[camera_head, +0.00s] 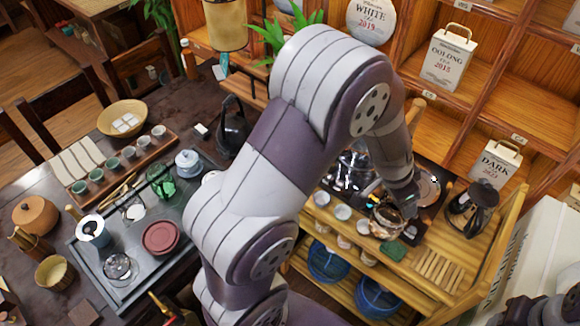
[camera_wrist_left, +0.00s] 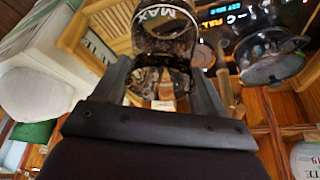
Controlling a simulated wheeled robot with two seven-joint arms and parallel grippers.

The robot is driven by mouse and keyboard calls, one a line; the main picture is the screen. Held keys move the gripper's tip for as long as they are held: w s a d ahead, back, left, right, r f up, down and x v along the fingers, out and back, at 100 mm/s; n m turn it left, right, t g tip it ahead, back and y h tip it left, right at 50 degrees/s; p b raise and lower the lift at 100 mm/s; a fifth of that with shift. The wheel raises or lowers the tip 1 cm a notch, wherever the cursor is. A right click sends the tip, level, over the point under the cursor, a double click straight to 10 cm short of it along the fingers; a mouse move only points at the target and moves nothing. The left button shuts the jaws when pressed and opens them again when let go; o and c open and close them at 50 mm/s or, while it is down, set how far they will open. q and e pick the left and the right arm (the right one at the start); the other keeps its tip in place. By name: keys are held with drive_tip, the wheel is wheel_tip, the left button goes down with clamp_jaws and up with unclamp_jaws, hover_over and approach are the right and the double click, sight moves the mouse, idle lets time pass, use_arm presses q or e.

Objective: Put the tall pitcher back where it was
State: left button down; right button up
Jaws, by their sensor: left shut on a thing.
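My left gripper (camera_head: 406,208) reaches over the wooden tea cart at the right of the head view. In the left wrist view its two fingers (camera_wrist_left: 160,82) are closed on a clear glass pitcher (camera_wrist_left: 165,32) with MAX printed on it. The held pitcher appears in the head view as a glass vessel (camera_head: 384,222) just below and left of the wrist, partly hidden by it. I cannot tell whether its base touches the cart.
A dark-handled glass pot (camera_head: 472,208) stands at the cart's right. A glass kettle (camera_head: 355,165) on the black tray also shows in the wrist view (camera_wrist_left: 268,55).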

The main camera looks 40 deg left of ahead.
use_arm(q)
drive_tip(key=a+n, duration=0.2)
drive_tip(key=a, duration=0.6)
drive_tip(key=shift+s+f+n+t+y+b, duration=0.3)
drive_tip(key=shift+s+f+n+y+b, duration=0.05)
drive_tip(key=shift+s+n+y+b, duration=0.1)
